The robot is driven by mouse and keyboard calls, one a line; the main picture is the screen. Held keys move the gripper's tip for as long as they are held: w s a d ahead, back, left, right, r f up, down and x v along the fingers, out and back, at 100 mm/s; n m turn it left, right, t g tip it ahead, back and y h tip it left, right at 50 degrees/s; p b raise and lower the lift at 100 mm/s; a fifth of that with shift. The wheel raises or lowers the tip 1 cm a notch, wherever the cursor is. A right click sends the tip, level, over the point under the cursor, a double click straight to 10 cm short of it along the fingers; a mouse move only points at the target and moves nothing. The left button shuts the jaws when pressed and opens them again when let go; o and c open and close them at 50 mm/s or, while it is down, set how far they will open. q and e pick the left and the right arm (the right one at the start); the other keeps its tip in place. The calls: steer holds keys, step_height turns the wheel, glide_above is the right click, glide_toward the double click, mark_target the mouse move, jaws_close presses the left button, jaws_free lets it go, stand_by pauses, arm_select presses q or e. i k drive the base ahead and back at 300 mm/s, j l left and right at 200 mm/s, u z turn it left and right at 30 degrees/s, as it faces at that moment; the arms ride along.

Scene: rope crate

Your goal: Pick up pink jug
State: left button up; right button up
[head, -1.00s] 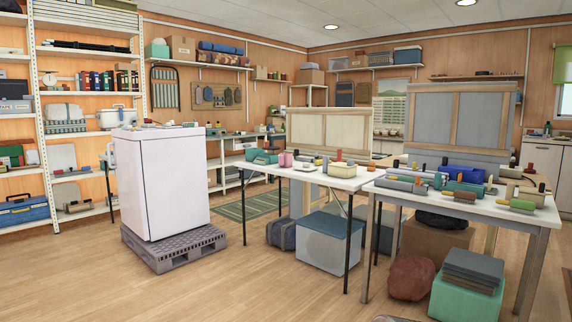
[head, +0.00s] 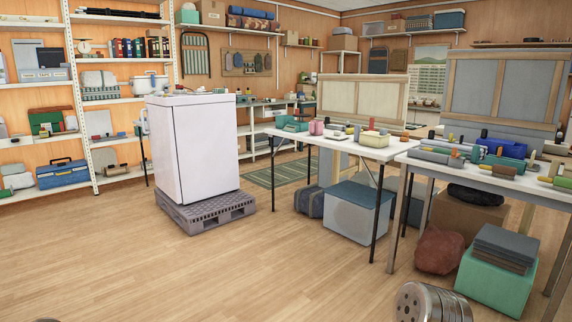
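A small pink object (head: 316,127), which looks like the pink jug, stands on the left white-topped table (head: 345,147) near its back left part. It is small in the head view, so its handle and spout cannot be made out. Neither of my grippers shows. A metallic rounded part of my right arm is at the bottom edge, far from the pink object.
Green containers (head: 291,123) and a cream box (head: 375,139) share the table. A second cluttered table (head: 480,170) is at right. A white cabinet (head: 195,150) on a grey pallet (head: 205,212) stands left. The wooden floor (head: 200,275) in front is clear.

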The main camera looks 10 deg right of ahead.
mark_target(316, 126)
steer(key=i+z, duration=0.25)
steer(key=i, duration=2.15)
